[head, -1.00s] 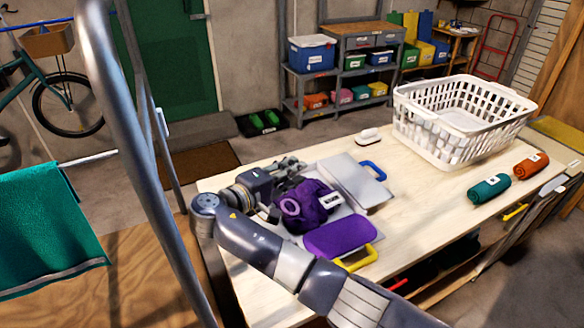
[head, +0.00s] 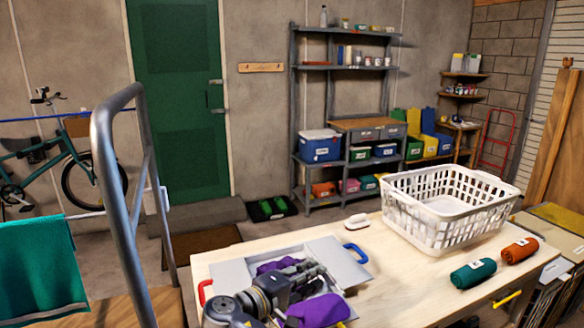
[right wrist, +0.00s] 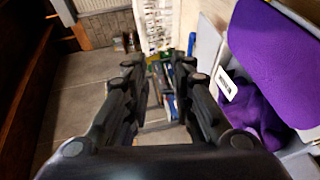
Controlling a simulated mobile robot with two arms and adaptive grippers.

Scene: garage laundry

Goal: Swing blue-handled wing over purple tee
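A grey folding board (head: 225,273) lies on the table. Its wing with the blue handle (head: 356,252) lies flat on the right side, and the wing's grey panel (head: 338,262) looks bare. A purple tee lies on the board, partly behind my right gripper; a purple part (head: 318,310) shows at the front. In the right wrist view the purple cloth (right wrist: 275,60) with a white label is at the right. My right gripper (head: 318,275) is over the board in the head view; in the wrist view its fingers (right wrist: 158,68) are apart with nothing between them. My left gripper is not in view.
A white basket (head: 440,215) stands at the table's back right. A green roll (head: 473,273) and an orange roll (head: 519,250) lie in front of it. A small white object (head: 356,221) lies behind the board. A red handle (head: 205,291) shows at the board's left.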

